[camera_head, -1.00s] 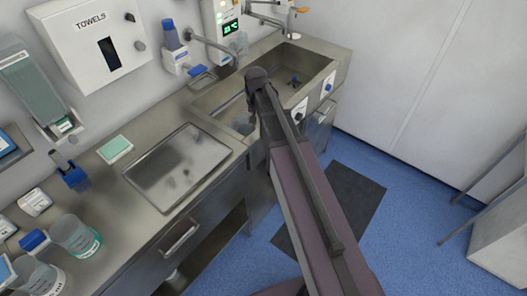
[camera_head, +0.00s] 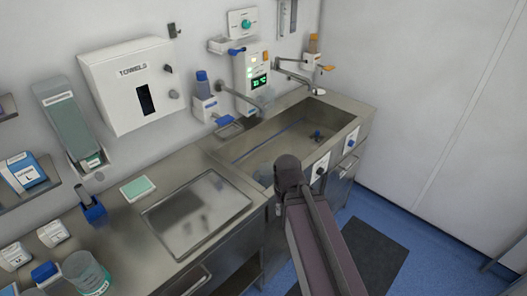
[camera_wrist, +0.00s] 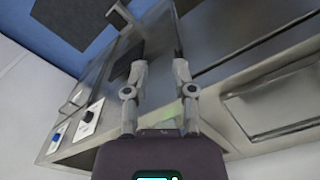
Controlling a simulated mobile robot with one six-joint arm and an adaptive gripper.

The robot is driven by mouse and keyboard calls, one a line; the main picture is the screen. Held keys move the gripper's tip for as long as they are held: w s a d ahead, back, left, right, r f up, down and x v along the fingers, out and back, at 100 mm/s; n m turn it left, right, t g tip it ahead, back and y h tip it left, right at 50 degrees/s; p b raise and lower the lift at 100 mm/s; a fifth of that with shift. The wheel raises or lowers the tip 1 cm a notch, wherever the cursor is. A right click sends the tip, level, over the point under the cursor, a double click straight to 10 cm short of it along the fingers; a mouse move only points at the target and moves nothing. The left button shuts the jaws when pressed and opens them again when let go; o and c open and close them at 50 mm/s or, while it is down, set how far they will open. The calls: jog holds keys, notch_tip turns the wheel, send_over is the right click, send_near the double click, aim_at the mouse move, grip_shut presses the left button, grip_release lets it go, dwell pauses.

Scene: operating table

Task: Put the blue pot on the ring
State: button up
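My gripper (camera_wrist: 158,58) shows in the wrist view with its two fingers apart and nothing between them. In the head view my arm ends near the front edge of the sink, and its fingers are hidden. A small blue pot-like holder (camera_head: 91,208) stands on the counter at the left, well away from my arm; I cannot tell if it is the blue pot. A blue loop-shaped piece (camera_head: 228,123) juts from the wall below a blue-topped bottle; I cannot tell if it is the ring.
The steel sink (camera_head: 270,148) holds a small blue and dark item (camera_head: 317,135). A flat steel tray (camera_head: 196,214) lies on the counter beside a green-topped box (camera_head: 138,188). A clear beaker (camera_head: 87,273) stands front left. A towel dispenser (camera_head: 140,88) and faucet (camera_head: 303,72) project from the wall.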

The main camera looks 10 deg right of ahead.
jog(key=shift+w, duration=0.25)
grip_shut()
jog(key=w+f+t+b, duration=0.1)
jog(key=w+b, duration=0.1)
jog(key=w, duration=1.2)
jog(key=w+f+n+t+b, duration=0.1)
jog(key=w+f+t+b, duration=0.1)
jog(key=w, duration=1.2)
jog(key=shift+w+f+n, duration=0.25)
jog(key=shift+f+n, duration=0.05)
jog(key=shift+d, duration=0.1)
